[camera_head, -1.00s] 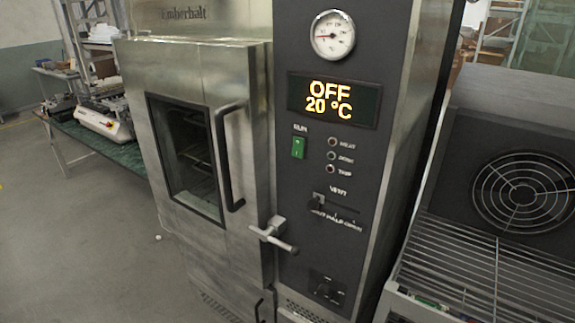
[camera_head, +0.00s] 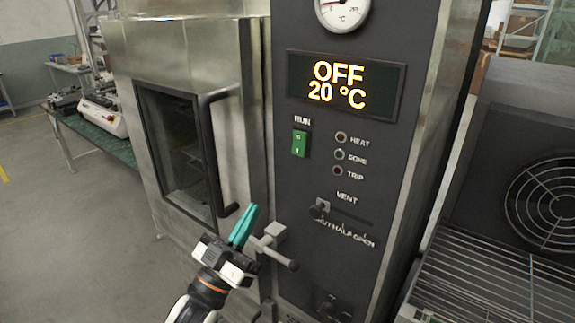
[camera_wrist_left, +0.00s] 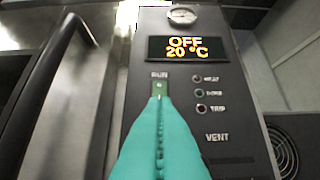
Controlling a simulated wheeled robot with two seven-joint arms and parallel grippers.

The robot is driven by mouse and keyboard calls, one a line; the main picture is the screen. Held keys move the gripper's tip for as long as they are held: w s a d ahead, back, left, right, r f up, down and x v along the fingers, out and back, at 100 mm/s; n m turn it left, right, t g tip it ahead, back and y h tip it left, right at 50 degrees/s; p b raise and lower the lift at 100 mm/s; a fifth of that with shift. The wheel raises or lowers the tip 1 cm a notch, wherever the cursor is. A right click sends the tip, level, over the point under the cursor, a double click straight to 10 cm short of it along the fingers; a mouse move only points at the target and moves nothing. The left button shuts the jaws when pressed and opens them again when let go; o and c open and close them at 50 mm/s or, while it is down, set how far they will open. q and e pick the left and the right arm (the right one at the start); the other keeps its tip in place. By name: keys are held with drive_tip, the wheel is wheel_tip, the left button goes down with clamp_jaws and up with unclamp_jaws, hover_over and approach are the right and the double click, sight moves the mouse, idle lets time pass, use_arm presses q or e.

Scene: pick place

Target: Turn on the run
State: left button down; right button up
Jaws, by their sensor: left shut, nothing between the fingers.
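The green RUN rocker switch (camera_head: 299,143) sits on the dark control panel (camera_head: 292,215), below a display (camera_head: 342,87) that reads OFF and 20 °C. My left gripper (camera_head: 246,222) is shut and empty, with teal fingers pointing up, in front of the oven near the door latch and below and left of the switch in the head view. In the left wrist view the shut fingers (camera_wrist_left: 160,108) point at the switch (camera_wrist_left: 160,88) and overlap its lower part. I cannot tell whether they touch it. My right gripper is not in view.
The oven door (camera_head: 127,60) with its black handle (camera_head: 222,160) is left of the panel. A latch lever (camera_head: 275,250) juts out near my left gripper. A vent slider (camera_head: 320,208) is under the lamps. A rack with a fan (camera_head: 545,200) stands right.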

sight(298, 147)
use_arm(q)
drive_tip(key=shift+s+r, duration=0.1)
drive_tip(key=shift+w+d+f+p+x, duration=0.15)
drive_tip(key=shift+w+f+p+x, duration=0.2)
drive_tip(key=shift+p+x, duration=1.2)
drive_tip(key=shift+w+d+f+p+x, duration=0.2)
drive_tip(key=shift+f+p+x, duration=0.2)
drive_tip(key=shift+x, duration=2.3)
drive_tip(key=shift+w+d+f+p+x, duration=0.2)
drive_tip(key=shift+f+p+x, duration=0.5)
drive_tip(key=shift+x, duration=1.45)
drive_tip(key=shift+r, duration=0.25)
